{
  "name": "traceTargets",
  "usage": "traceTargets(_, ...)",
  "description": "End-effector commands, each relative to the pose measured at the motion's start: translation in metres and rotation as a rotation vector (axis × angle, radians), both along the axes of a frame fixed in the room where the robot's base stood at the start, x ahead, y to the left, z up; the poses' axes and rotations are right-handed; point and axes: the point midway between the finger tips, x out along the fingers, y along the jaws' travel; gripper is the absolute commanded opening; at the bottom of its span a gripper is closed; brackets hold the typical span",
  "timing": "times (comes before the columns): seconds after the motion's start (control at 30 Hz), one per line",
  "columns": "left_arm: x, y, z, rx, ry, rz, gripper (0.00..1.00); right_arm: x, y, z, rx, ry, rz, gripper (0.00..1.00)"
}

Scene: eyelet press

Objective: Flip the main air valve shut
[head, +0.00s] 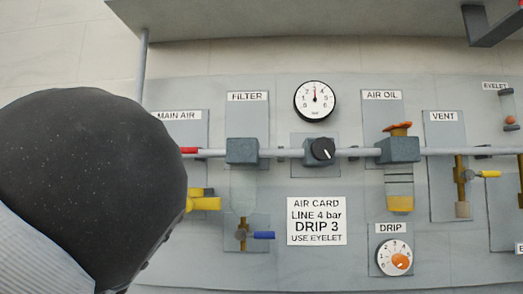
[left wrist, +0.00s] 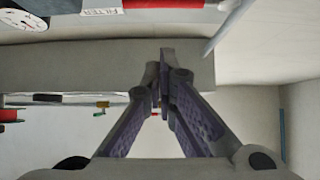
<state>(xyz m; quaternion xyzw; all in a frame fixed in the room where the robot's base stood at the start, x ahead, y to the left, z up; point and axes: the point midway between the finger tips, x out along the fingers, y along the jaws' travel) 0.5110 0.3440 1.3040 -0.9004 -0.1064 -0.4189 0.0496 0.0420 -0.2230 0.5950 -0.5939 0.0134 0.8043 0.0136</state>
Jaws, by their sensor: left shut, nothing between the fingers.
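The MAIN AIR label (head: 178,115) is on a panel plate at left in the head view. Below it a red piece (head: 188,150) lies in line with the grey pipe, and a yellow part (head: 203,203) sticks out lower down. A dark rounded part of my left arm covers the rest of the valve, so its body is hidden. In the left wrist view my left gripper (left wrist: 159,62) is shut and empty, its fingertips together. A red bar (left wrist: 165,4) crosses that view's top edge, beyond the fingertips; contact cannot be told. My right gripper is not in view.
Right of the valve are the filter (head: 242,150), a round gauge (head: 315,101), a black knob (head: 320,150), the air oil unit (head: 398,150) and the vent valve's yellow handle (head: 488,173). A grey pipe (head: 210,153) runs along the panel. A blue handle (head: 262,235) sits below the filter.

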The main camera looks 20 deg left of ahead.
Motion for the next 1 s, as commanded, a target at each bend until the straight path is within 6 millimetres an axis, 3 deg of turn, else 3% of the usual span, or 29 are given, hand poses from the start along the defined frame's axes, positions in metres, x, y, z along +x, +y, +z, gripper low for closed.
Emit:
traceTargets(0.33,0.005,0.001,0.006,-0.001,0.0,0.001,0.0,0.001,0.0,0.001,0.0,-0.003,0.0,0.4)
traceTargets(0.77,0.061,0.015,0.075,0.001,-0.002,-0.001,0.0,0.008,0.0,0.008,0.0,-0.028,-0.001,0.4)
traceTargets(1.0,0.07,0.017,0.042,-0.002,0.006,0.001,0.0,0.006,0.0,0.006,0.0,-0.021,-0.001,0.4)
